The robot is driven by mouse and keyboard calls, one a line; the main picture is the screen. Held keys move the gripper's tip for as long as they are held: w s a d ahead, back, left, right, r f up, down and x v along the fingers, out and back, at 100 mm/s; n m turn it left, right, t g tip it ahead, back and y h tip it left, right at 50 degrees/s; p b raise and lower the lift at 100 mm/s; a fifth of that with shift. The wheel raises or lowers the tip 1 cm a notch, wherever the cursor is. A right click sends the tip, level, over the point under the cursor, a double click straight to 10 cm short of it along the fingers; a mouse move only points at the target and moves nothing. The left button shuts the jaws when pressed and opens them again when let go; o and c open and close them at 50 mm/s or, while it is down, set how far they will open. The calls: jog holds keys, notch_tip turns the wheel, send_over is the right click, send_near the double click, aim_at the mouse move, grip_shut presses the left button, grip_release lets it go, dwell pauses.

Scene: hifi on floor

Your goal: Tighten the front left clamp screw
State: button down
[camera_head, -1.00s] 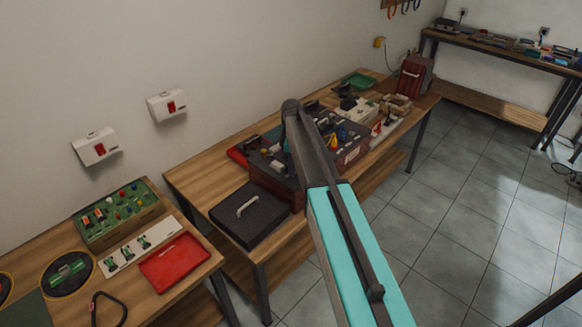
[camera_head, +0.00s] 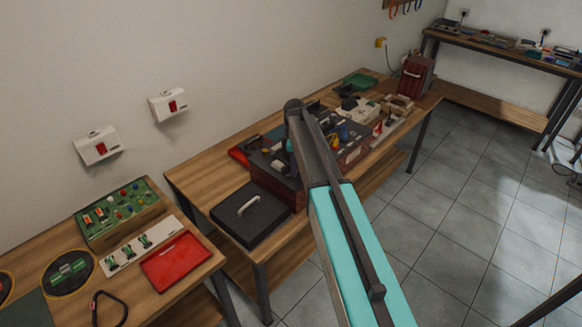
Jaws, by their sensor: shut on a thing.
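My arm rises from the bottom of the picture, with a teal link and a dark upper link. It crosses in front of a dark brown box-like unit (camera_head: 278,183) on the middle bench. Several small fittings sit on the unit's top, with pale, yellow and blue parts among them. A small teal piece shows just left of my dark link above the unit; I cannot tell what it is. I cannot make out my gripper's jaws, which seem hidden by the arm or the fittings. I cannot pick out the front left clamp screw at this size.
A black case with a pale handle (camera_head: 250,214) lies left of the unit. A red tray (camera_head: 176,261) and a green board (camera_head: 119,212) are on the left bench. A dark red case (camera_head: 415,76) stands at the bench's far end.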

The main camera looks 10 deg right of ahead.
jog(key=shift+s+d+f+m+b, duration=0.25)
jog(key=shift+m+b, duration=0.15)
jog(key=shift+m, duration=0.1)
jog(key=m+b, duration=0.2)
jog(key=m, duration=0.2)
jog(key=shift+b, duration=0.4)
jog(key=m+b, duration=0.2)
jog(key=m, duration=0.4)
jog(key=shift+b, duration=0.3)
jog(key=m+b, duration=0.1)
jog(key=m, duration=0.4)
jog(key=m+b, duration=0.1)
jog(key=m, duration=0.5)
jog(key=shift+a+r+b, duration=0.1)
jog(key=shift+b, duration=0.2)
